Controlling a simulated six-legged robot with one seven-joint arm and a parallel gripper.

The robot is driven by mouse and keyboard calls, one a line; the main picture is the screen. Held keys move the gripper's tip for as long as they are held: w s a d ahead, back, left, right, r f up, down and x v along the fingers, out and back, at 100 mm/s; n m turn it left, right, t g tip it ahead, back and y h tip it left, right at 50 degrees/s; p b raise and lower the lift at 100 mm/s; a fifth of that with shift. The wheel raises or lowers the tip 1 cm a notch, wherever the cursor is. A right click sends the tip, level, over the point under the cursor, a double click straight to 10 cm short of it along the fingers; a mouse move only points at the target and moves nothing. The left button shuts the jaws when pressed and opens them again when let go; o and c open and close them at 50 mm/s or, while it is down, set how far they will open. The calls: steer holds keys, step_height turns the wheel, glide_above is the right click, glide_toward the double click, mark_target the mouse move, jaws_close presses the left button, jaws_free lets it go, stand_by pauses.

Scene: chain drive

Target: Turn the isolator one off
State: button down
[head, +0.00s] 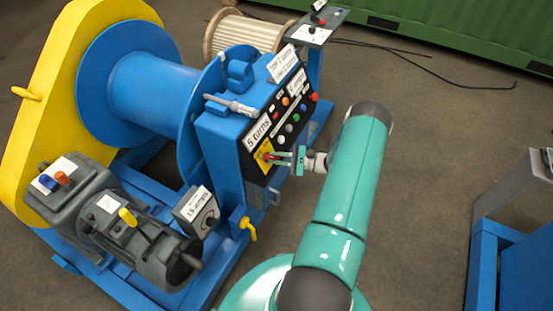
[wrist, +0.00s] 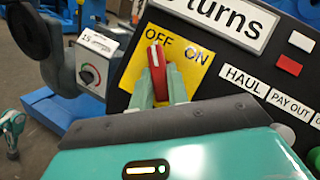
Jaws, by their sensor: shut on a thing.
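The isolator is a red handle (wrist: 156,70) on a yellow plate (wrist: 188,57) marked OFF and ON, on the control box's dark panel. In the wrist view the handle points up, its tip just under the word OFF and left of ON. My gripper (wrist: 161,84) is shut on the handle, a green finger on each side. In the head view my gripper (head: 280,157) reaches the yellow plate (head: 264,156) from the right. The fingers partly cover the handle and the lower plate there.
A "5 turns" sign (head: 258,132) sits above the plate. Several coloured buttons (head: 290,114) line the panel to the right. A grey box with a dial (head: 198,212) and a yellow lever (head: 247,228) are below left. A blue drum (head: 150,87) stands behind.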

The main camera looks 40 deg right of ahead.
steer(key=shift+n+g, duration=0.4)
steer(key=shift+n, duration=0.4)
steer(key=shift+d+y, duration=0.1)
steer(key=shift+y, duration=0.3)
steer(key=c, duration=1.4)
jaws_free()
steer(key=shift+o, duration=0.2)
steer(key=v, duration=1.3)
steer(key=shift+s+d+r, duration=0.25)
steer(key=shift+s, duration=0.05)
